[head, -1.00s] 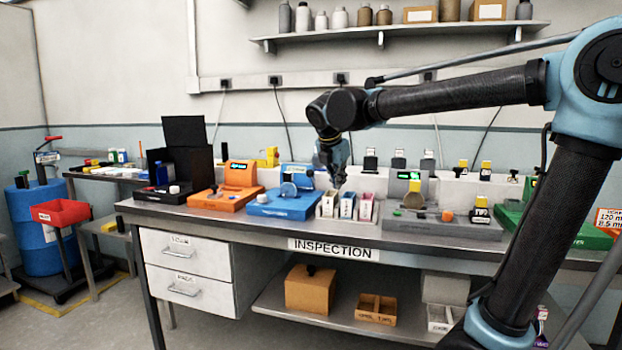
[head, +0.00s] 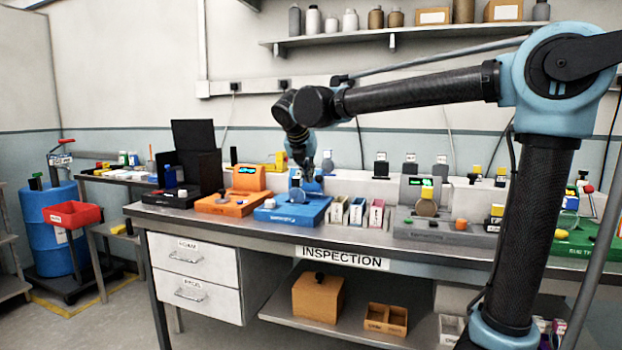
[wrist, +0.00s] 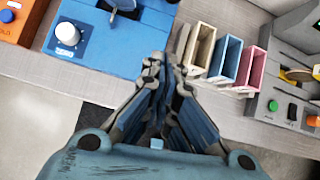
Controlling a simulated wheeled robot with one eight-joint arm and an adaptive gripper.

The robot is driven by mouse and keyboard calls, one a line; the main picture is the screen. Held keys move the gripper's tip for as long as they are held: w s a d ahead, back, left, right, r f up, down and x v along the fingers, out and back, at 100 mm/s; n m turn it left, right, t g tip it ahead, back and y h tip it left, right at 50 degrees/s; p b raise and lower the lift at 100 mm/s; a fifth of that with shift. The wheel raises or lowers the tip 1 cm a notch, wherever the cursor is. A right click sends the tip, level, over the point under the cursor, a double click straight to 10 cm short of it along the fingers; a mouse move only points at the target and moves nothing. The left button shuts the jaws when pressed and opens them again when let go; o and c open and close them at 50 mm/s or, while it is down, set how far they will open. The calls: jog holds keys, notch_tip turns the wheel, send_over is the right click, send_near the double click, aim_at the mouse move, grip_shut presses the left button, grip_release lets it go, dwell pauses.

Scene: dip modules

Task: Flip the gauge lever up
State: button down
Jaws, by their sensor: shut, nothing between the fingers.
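No lever is clearly labelled as the gauge lever, and I cannot tell which one it is. My gripper (head: 308,166) is shut and empty, above the back of the blue module (head: 310,208). The blue module (wrist: 100,52) has a white knob (wrist: 67,34) at its front and a dark blue raised part (wrist: 122,5), cut by the top edge of the wrist view. A round pale disc (head: 297,195) shows on it in the head view.
Narrow white, blue and pink bins (head: 357,212) stand right of the blue module. An orange module (head: 225,204) and a black one (head: 170,198) are to the left. A grey module (head: 440,232) with a round disc is to the right. The bench front edge is clear.

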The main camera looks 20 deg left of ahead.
jog(key=x, duration=0.9)
jog(key=shift+d, duration=0.1)
jog(key=w, duration=0.1)
jog(key=w+r, duration=0.1)
jog(key=shift+w+r, duration=0.15)
jog(key=shift+w, duration=0.2)
jog(key=shift+w+r, duration=0.2)
jog(key=shift+w, duration=0.2)
